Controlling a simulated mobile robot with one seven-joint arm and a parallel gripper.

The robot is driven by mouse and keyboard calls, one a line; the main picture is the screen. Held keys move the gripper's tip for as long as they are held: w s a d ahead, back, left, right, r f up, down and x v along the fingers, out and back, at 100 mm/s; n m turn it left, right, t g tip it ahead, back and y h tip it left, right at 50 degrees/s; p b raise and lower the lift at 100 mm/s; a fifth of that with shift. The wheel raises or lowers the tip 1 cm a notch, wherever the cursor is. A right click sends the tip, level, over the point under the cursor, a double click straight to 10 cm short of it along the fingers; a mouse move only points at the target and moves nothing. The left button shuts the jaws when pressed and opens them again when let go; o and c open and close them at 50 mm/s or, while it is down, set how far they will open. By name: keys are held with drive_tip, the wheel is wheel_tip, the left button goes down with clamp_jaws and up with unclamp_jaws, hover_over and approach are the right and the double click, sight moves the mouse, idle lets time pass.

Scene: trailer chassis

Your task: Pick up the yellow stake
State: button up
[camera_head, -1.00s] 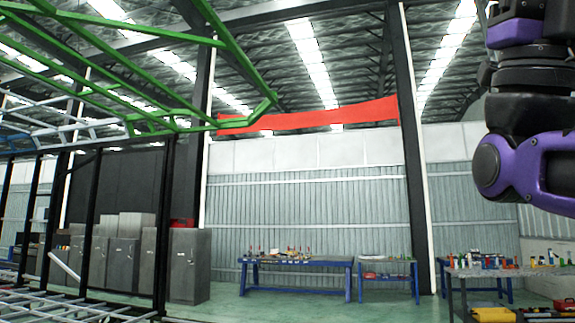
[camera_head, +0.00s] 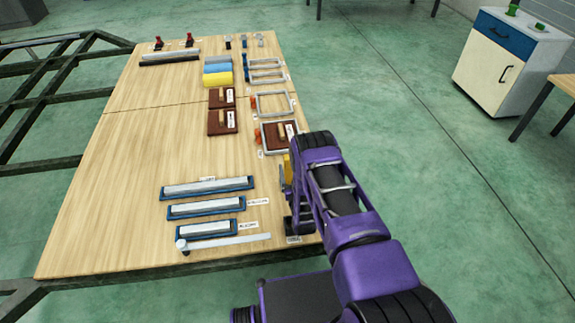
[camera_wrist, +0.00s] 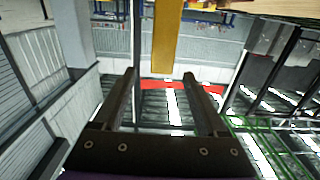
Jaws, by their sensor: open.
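The yellow stake (camera_wrist: 167,38) hangs down from the top of the wrist view as a long flat bar. Its lower end shows near the gap between the fingertips of my gripper (camera_wrist: 159,76), which is open. Nothing is clamped between the fingers, and I cannot tell how far the stake is from them in depth. In the head view a small yellow piece, apparently the stake (camera_head: 287,168), shows at the table's right edge, mostly hidden by my arm. The fingers are not clear in the head view.
The wooden table (camera_head: 130,185) carries metal bars in blue holders (camera_head: 207,188), brown blocks (camera_head: 222,121), grey frames (camera_head: 275,103) and coloured blocks (camera_head: 217,78). A white cabinet (camera_head: 490,70) stands at the back right. The green floor (camera_head: 430,130) right of the table is clear.

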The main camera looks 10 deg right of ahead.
sight(288, 158)
drive_tip(key=w+b, duration=0.1)
drive_tip(key=w, duration=0.4)
drive_tip(key=shift+w+a+r, duration=0.1)
drive_tip(key=shift+w+r, duration=0.05)
drive_tip(key=shift+w, duration=0.2)
clamp_jaws()
idle(1.2)
